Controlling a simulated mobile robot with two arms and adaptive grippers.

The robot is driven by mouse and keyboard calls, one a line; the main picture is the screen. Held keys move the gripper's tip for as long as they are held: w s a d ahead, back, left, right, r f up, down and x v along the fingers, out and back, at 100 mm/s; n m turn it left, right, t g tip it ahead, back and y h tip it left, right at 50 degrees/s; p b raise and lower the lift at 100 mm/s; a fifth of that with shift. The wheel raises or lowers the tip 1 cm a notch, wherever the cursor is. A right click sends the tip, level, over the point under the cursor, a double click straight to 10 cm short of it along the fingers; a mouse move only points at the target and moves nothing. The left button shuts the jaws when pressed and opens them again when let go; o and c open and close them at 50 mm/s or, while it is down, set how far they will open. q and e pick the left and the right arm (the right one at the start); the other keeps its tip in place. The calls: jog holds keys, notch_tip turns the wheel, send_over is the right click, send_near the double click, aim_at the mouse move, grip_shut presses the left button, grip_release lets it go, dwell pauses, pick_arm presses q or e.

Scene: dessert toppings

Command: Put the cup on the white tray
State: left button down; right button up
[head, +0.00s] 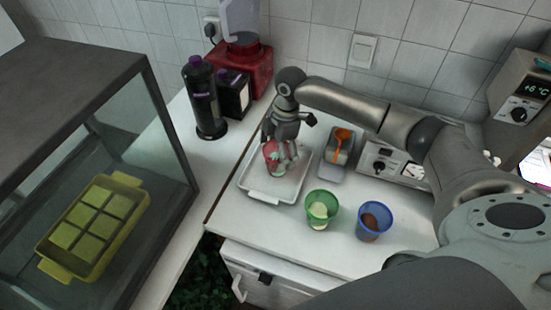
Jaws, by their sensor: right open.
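The white tray (288,190) lies on the white counter in the middle of the view. A red cup (269,155) stands over the tray's left part, partly hidden by my right gripper (283,160). The gripper points down from above, its fingers around or just beside the cup; I cannot tell whether they touch it. The fingers are open. The cup looks upright and seems to rest on the tray. My left gripper is not in view.
A green cup (322,207) and a blue cup (374,220) stand right of the tray, near the counter's front. A metal container with an orange spoon (342,140) is behind them. A black bottle (203,100) and red appliance (245,60) stand back left. A glass case holds a yellow tray (58,272).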

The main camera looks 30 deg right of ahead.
notch_tip(320, 180, up, 9)
jog(key=d+b, duration=0.1)
jog(key=shift+d+b, duration=0.15)
jog(key=shift+b, duration=0.15)
jog(key=shift+s+f, duration=0.1)
jog(key=shift+f, duration=0.05)
